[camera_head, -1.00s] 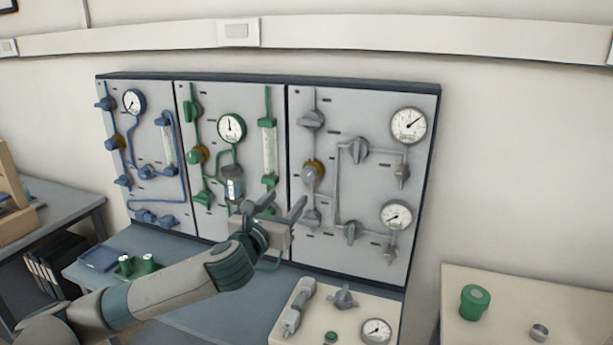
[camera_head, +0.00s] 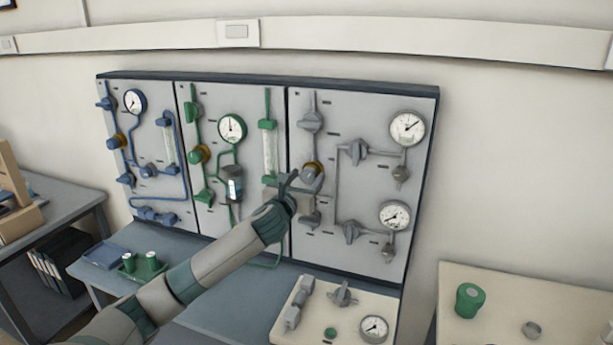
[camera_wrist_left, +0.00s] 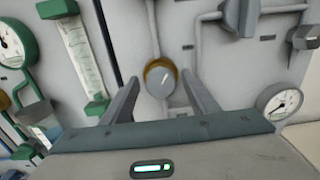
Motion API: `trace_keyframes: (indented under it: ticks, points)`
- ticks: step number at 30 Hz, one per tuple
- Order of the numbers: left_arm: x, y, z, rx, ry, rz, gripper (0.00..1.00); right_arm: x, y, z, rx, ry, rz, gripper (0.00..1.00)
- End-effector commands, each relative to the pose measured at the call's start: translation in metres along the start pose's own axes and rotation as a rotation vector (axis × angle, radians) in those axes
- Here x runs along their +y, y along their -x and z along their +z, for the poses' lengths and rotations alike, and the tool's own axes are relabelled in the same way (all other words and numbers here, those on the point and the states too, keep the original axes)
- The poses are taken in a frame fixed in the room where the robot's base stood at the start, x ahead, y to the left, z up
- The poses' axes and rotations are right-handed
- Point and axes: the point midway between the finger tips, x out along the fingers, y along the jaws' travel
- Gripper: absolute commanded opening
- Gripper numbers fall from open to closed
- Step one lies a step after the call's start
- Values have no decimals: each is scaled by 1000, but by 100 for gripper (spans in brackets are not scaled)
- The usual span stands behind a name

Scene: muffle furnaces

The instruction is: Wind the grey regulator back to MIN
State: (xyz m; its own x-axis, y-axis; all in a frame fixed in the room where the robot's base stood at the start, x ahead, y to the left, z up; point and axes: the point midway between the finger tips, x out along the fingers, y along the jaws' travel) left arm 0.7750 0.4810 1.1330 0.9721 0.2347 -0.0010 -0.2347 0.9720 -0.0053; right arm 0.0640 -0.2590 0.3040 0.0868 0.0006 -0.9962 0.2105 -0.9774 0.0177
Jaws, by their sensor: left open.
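The grey regulator (camera_head: 312,171) is a round grey knob with a brass-coloured collar, on the left side of the grey right-hand panel (camera_head: 385,180). In the left wrist view the regulator (camera_wrist_left: 160,80) shows face-on, with a pale pointer line tilted a little right of upright. My left gripper (camera_head: 303,182) is open in front of the panel at the knob. In the left wrist view its two fingers (camera_wrist_left: 161,88) stand on either side of the knob, with visible gaps and nothing between them touching. Scale marks are too small to read. My right gripper is not in view.
Grey valves stand above (camera_head: 311,121) and below the regulator on the same pipe. A grey valve (camera_head: 354,152) and two gauges (camera_head: 407,128) are to the right. The green panel (camera_head: 220,150) is to the left. A beige control box (camera_head: 335,318) lies below.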

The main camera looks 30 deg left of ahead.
Motion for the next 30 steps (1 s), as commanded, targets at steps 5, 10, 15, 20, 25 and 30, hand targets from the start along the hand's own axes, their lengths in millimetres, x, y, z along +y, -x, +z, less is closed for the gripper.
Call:
trace_keyframes:
  ticks: [5,10,15,20,25,30]
  points:
    - [-1,-4,0,-1,0,-2,54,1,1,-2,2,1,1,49]
    - [-1,-4,0,-1,-1,-1,54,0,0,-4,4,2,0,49]
    - [0,-4,0,0,-1,-1,25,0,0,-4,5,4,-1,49]
    - [0,-4,0,0,0,-1,13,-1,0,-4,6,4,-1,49]
    - [0,-4,0,0,10,-1,13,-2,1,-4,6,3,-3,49]
    - [0,-4,0,0,49,-1,13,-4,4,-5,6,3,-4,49]
